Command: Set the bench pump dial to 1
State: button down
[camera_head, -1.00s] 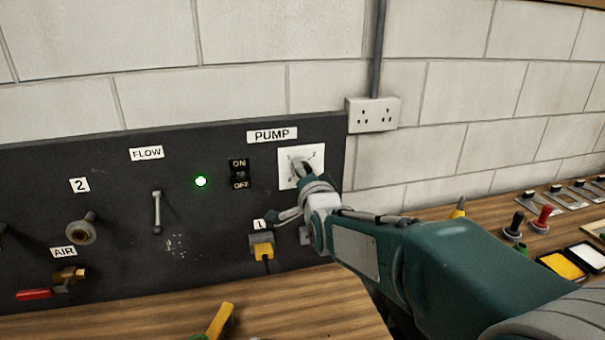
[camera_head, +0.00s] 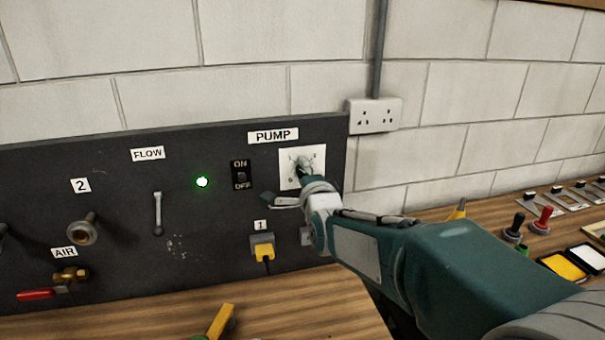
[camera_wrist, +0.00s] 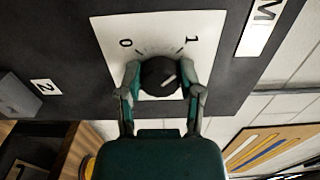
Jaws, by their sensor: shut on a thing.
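The pump dial (camera_wrist: 159,75) is a round black knob on a white plate (camera_wrist: 120,23) marked 0 and 1. In the wrist view, a pale line on the knob slants up and to the right, on the side of the 1. My gripper (camera_wrist: 161,86) is shut on the dial, with one finger on each side of it. In the head view, my gripper (camera_head: 305,172) reaches the white plate (camera_head: 316,158) under the PUMP label and hides most of the dial.
An ON/OFF switch (camera_head: 241,177) and a lit green lamp (camera_head: 202,182) are left of the dial plate. A yellow plug (camera_head: 264,252) with a cable sits below. The wooden bench (camera_head: 300,305) runs under the panel, and a wall socket (camera_head: 375,115) is at upper right.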

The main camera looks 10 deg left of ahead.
jog(key=shift+d+f, duration=0.1)
jog(key=shift+f, duration=0.15)
jog(key=shift+c, duration=1.3)
grip_release()
jog(key=shift+w+r, duration=0.1)
jog(key=v, duration=1.2)
